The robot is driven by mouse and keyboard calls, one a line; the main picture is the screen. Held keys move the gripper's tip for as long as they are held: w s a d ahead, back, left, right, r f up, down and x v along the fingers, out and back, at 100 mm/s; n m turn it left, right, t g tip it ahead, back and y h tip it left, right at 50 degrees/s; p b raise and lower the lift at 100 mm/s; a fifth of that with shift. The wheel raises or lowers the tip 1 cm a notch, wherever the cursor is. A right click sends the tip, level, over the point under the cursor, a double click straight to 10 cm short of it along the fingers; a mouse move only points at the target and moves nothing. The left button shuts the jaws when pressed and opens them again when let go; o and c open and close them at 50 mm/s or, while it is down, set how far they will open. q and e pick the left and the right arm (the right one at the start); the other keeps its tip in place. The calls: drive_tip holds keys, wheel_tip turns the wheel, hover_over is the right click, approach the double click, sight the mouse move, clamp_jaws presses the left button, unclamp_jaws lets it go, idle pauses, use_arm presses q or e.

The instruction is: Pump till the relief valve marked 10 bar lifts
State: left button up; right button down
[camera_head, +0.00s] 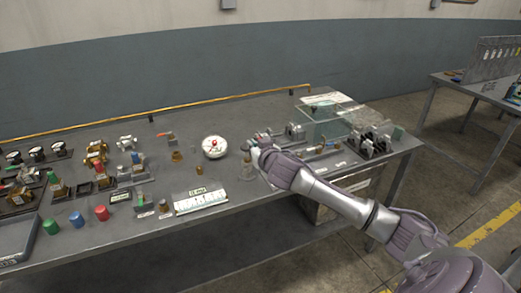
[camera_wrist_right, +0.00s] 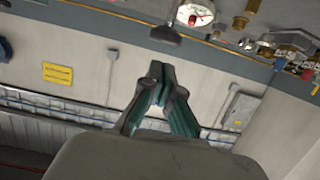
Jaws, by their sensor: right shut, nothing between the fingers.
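My right gripper (camera_head: 264,156) reaches over the bench from the right, just right of a round white dial gauge (camera_head: 214,147). In the right wrist view its fingers (camera_wrist_right: 160,78) are shut together with nothing between them. The gauge (camera_wrist_right: 195,13) also shows there at the top edge, with a dark knob-like end (camera_wrist_right: 166,34) close beyond the fingertips. Whether the fingers touch it I cannot tell. Several brass and coloured valves (camera_head: 97,150) stand on the left of the bench. Their markings are too small to read, so I cannot pick out the 10 bar one. My left gripper is out of view.
A clear guard box (camera_head: 320,122) stands on the bench's (camera_head: 150,225) right part, behind my arm. Red, blue and green cylinders (camera_head: 76,219) stand near the front left. A white scaled plate (camera_head: 200,201) lies at the front. Another table (camera_head: 465,85) stands at the far right.

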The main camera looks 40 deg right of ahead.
drive_tip(key=v, duration=0.6)
drive_tip(key=shift+b, duration=0.45)
drive_tip(key=shift+d, duration=0.1)
idle(0.6)
